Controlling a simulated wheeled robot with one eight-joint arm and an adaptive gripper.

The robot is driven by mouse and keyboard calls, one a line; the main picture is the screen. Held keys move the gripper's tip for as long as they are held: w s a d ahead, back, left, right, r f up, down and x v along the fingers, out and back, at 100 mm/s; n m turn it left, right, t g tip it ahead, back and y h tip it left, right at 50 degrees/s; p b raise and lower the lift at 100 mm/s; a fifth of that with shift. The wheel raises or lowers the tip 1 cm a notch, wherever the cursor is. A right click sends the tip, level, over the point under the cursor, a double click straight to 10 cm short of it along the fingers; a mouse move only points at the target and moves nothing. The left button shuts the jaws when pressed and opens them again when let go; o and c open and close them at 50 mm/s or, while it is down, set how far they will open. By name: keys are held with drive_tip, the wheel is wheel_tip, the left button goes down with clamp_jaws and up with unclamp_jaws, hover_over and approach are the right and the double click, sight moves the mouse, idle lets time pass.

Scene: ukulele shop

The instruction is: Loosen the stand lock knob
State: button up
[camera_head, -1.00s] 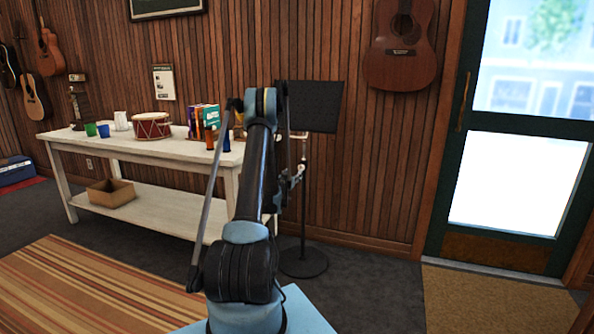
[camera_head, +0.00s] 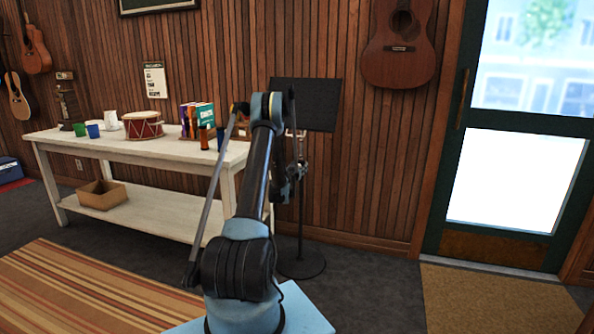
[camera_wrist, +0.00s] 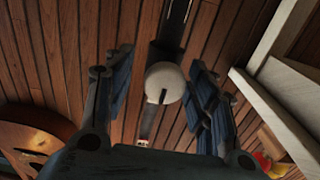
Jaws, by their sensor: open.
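The music stand has a black desk (camera_head: 312,104), a thin pole (camera_head: 301,225) and a round dark base (camera_head: 300,264) on the floor. In the wrist view a pale rounded knob (camera_wrist: 166,83) with a dark slot sits on the stand's pole. My gripper (camera_wrist: 160,98) is open, with one dark finger on each side of the knob. A gap shows between the knob and each finger. In the head view my gripper (camera_head: 297,170) is small and overlaps the pole, partly hidden by my arm; the knob is not clear there.
A white table (camera_head: 110,145) with a drum (camera_head: 143,125), books, cups and bottles stands left of the stand. A guitar (camera_head: 399,45) hangs on the wood wall to the right. The floor between stand and door (camera_head: 516,180) is clear.

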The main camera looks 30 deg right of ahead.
drive_tip(key=shift+a, duration=0.1)
drive_tip(key=shift+w+a, duration=0.1)
drive_tip(key=shift+w, duration=0.05)
drive_tip(key=c, duration=1.1)
drive_tip(key=n, duration=0.4)
drive_tip(key=shift+w+a+n, duration=0.1)
drive_tip(key=shift+a+n, duration=0.05)
drive_tip(key=shift+n, duration=0.15)
drive_tip(key=n, duration=0.5)
drive_tip(key=shift+w+a+f, duration=0.1)
drive_tip(key=shift+o, duration=0.3)
drive_tip(key=n, duration=0.6)
drive_tip(key=shift+a+f+n, duration=0.1)
drive_tip(key=shift+a+n, duration=0.05)
drive_tip(key=shift+n, duration=0.25)
drive_tip(key=n, duration=0.3)
drive_tip(key=shift+d+n, duration=0.2)
drive_tip(key=shift+n, duration=0.1)
